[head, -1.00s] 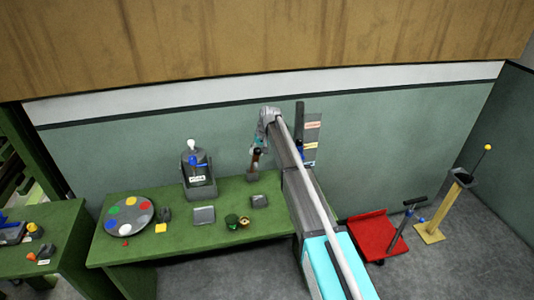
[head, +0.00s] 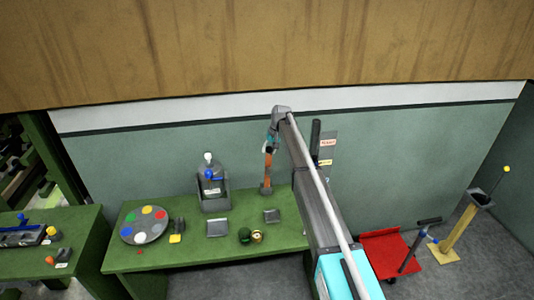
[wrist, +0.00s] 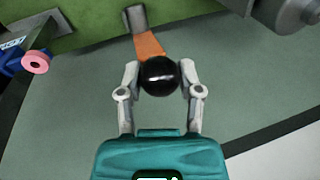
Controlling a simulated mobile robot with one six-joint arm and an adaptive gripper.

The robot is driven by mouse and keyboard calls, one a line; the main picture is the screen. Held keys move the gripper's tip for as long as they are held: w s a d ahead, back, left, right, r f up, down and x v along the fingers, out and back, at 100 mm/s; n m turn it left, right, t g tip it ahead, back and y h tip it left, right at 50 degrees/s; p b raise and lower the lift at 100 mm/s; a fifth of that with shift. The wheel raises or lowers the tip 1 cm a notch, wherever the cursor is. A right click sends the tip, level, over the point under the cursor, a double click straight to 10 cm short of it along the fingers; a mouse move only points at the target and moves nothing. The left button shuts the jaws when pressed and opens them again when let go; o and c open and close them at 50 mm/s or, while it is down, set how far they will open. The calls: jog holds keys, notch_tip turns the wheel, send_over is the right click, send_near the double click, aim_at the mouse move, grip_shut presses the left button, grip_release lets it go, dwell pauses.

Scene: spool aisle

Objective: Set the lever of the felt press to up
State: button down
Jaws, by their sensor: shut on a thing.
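An orange lever (head: 268,168) with a grey foot (head: 265,190) stands nearly upright on the green table, near its back edge. In the wrist view the orange lever (wrist: 149,46) runs from the grey foot (wrist: 138,17) to a glossy black ball knob (wrist: 160,77). My gripper (wrist: 160,70) is shut on this knob, one finger on each side. In the head view my gripper (head: 270,144) is at the lever's top, and the knob is mostly hidden there. I see no readable label on the lever.
A grey machine (head: 213,186) with a blue knob stands left of the lever. A round tray (head: 131,233) with coloured discs, small grey blocks and round pots share the green table (head: 186,256). A labelled panel (head: 327,150) is behind my arm. A red cart (head: 388,255) stands right.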

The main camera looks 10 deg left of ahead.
jog(key=shift+w, duration=0.1)
jog(key=shift+c, duration=1.3)
grip_release()
jog(key=shift+s+d+f, duration=0.1)
jog(key=shift+s+d, duration=0.05)
jog(key=shift+s, duration=0.25)
jog(key=s+d+f+m+h+b, duration=0.1)
jog(key=s+d+f+b, duration=0.4)
jog(key=s+d, duration=0.8)
jog(key=s+d+f+m+h+b, duration=0.1)
jog(key=s+d+f+b, duration=0.4)
jog(key=s+d, duration=0.8)
jog(key=s+d+f+m+h+b, duration=0.1)
jog(key=s+d+f+b, duration=0.4)
jog(key=s+d, duration=0.8)
jog(key=s, duration=0.3)
jog(key=shift+s+d+f, duration=0.2)
jog(key=shift+d+f, duration=0.05)
jog(key=shift+f, duration=0.1)
